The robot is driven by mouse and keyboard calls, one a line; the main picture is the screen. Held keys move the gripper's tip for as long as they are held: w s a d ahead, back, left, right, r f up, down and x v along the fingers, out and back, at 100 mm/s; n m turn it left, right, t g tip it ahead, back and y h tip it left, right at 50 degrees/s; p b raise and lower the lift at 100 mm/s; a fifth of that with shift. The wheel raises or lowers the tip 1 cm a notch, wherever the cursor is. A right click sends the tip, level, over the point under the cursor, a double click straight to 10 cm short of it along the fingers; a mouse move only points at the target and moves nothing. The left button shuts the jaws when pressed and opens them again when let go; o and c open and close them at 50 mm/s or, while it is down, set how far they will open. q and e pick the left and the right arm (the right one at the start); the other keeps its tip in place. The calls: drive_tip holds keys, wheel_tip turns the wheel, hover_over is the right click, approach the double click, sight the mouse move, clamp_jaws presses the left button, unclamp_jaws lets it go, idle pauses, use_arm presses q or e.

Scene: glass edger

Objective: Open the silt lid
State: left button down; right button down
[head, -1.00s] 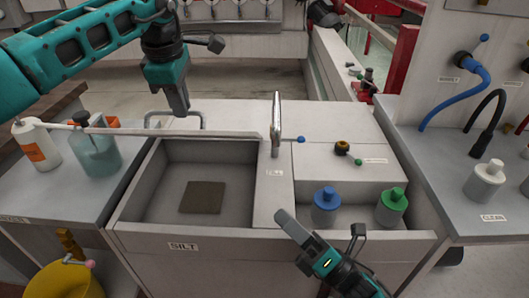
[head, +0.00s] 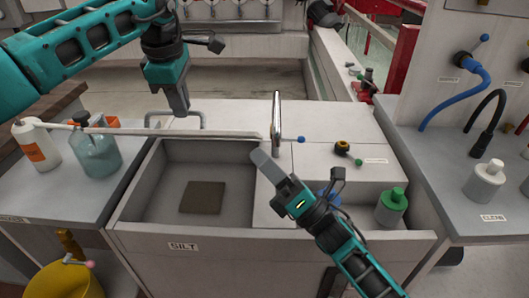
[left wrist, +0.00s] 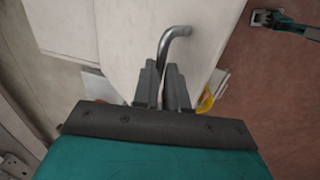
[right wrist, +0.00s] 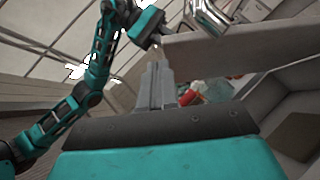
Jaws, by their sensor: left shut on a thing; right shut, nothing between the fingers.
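The silt lid (head: 225,124) is a pale panel raised off the compartment, its front edge seen nearly edge-on. The grey bar handle (head: 204,122) is on it. My left gripper (head: 180,110) is shut on this handle, also seen between the fingers in the left wrist view (left wrist: 178,38). The lid's pale edge shows in the right wrist view (right wrist: 245,42). Below it the compartment marked SILT (head: 150,200) is exposed, with a brown square block (head: 203,197) inside. My right gripper (head: 264,160) is shut and empty, by the compartment's right wall, below the lid's right end.
A metal tap (head: 277,125) with a blue-tipped lever stands just behind my right gripper. A green-capped bottle (head: 391,207) sits at right; a blue-capped one (head: 330,196) is mostly hidden by my right arm. Bottles (head: 95,155) stand on the left counter, a yellow bucket (head: 60,280) below.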

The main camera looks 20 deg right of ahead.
use_arm(q)
drive_tip(key=shift+w+f, duration=0.2)
drive_tip(key=shift+f, duration=0.3)
use_arm(e)
drive_tip(key=shift+w+d+r, duration=0.15)
drive_tip(key=shift+w+r, duration=0.3)
drive_tip(key=shift+r, duration=0.05)
use_arm(q)
drive_tip(key=shift+w+f, duration=0.1)
drive_tip(key=shift+w+d, duration=0.1)
drive_tip(key=c, duration=1.6)
unclamp_jaws()
drive_tip(key=shift+c, duration=0.2)
drive_tip(key=shift+o, duration=1.4)
drive_tip(key=shift+w+d+f, duration=0.1)
drive_tip(key=shift+w+f, duration=0.05)
drive_tip(key=shift+o, duration=0.9)
use_arm(e)
drive_tip(key=shift+w+d+r, duration=0.2)
drive_tip(key=shift+w+r, duration=0.15)
drive_tip(key=shift+w, duration=0.15)
drive_tip(key=shift+w+d+r, duration=0.2)
drive_tip(key=shift+w+r, duration=0.1)
drive_tip(key=shift+w, duration=0.15)
use_arm(q)
drive_tip(key=shift+r, duration=0.3)
